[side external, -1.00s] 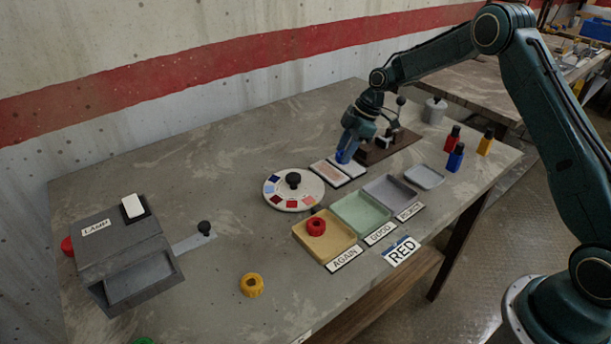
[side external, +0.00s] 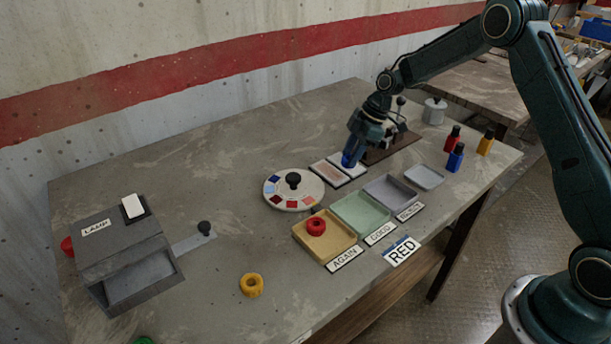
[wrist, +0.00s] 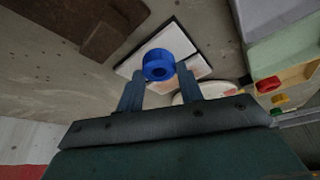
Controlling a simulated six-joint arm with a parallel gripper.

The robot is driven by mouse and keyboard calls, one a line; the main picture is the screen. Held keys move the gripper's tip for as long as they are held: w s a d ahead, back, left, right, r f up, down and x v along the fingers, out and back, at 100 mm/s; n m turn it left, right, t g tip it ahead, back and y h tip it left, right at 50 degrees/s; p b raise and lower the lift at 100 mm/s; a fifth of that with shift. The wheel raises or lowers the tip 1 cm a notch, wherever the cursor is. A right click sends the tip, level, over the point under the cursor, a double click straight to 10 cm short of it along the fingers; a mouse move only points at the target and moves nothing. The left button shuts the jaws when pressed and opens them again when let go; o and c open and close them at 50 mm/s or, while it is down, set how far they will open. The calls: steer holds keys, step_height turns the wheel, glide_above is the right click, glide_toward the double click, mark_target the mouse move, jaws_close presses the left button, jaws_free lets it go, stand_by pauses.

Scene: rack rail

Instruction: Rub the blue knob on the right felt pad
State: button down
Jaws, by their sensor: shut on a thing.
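My gripper (side external: 350,154) is shut on the blue knob (wrist: 160,66), which sits between the fingertips in the wrist view. In the side view the blue knob (side external: 348,160) is low over the whitish right felt pad (side external: 358,170). It looks to be at the pad's surface, but I cannot tell for sure that they touch. The left felt pad (side external: 326,171) beside it has a pinkish smear. Part of the right pad is hidden behind the knob and fingers.
A round colour dial (side external: 278,190) stands left of the pads. In front are a yellow tray (side external: 335,248) holding a red knob (side external: 316,226), a green tray (side external: 362,214) and a grey tray (side external: 391,190). A brown stand (side external: 396,150) is close behind my gripper.

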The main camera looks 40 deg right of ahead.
steer(key=shift+s, duration=0.45)
steer(key=shift+s, duration=0.45)
steer(key=shift+w, duration=0.1)
steer(key=shift+w, duration=0.6)
steer(key=shift+w+f, duration=0.1)
steer(key=shift+w, duration=0.1)
steer(key=shift+w, duration=0.5)
steer(key=shift+w, duration=0.15)
steer(key=shift+w, duration=0.55)
